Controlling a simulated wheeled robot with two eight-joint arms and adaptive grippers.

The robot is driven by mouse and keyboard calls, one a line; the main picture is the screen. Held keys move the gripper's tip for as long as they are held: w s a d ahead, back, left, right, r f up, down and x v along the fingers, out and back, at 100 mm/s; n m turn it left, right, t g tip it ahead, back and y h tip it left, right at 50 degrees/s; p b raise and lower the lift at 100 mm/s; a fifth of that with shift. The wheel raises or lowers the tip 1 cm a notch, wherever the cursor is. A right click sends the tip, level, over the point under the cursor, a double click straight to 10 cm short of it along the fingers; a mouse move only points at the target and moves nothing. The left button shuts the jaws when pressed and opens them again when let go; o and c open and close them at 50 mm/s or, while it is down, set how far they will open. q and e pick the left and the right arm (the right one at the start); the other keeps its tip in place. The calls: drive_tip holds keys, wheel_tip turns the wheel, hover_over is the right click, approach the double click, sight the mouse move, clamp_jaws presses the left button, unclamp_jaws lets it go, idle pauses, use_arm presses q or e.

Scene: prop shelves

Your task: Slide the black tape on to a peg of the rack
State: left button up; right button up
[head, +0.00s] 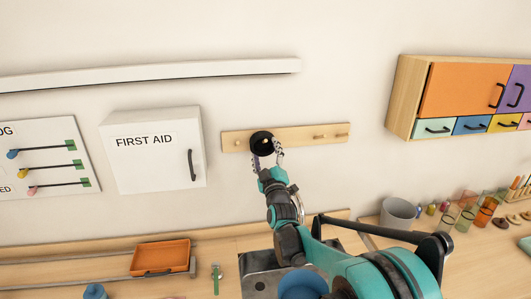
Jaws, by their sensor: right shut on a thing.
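The rack (300,138) is a light wooden board on the wall with short pegs. One peg (238,143) shows at its left end and two show toward its right end. The black tape (260,137) is a dark round roll in front of the left half of the rack. My right gripper (267,152) is shut on the black tape, reaching up from below. I cannot tell whether the tape is around a peg or only in front of the board. My left gripper is not in view.
A white first aid cabinet (150,168) hangs left of the rack, and a long white ledge (160,73) runs above. A coloured wall cabinet (460,88) is at right. On the counter are an orange tray (160,257), a grey cup (398,213) and several glasses.

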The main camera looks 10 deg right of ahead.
drive_tip(key=shift+a+f, duration=0.1)
drive_tip(key=shift+f, duration=0.4)
drive_tip(key=o, duration=1.9)
drive_tip(key=shift+w+f, duration=0.1)
drive_tip(key=shift+w, duration=0.3)
drive_tip(key=shift+s, duration=0.25)
drive_tip(key=s+d+f+m+g+b, duration=0.1)
drive_tip(key=s+f+m+g+b, duration=0.1)
drive_tip(key=s+f, duration=0.6)
drive_tip(key=s+d+f+m+g+b, duration=0.1)
drive_tip(key=s+f+m+g, duration=0.3)
drive_tip(key=s, duration=1.6)
drive_tip(key=s+f+m+g+b, duration=0.3)
drive_tip(key=s+f+g, duration=0.5)
drive_tip(key=s+f, duration=0.6)
drive_tip(key=shift+d, duration=0.4)
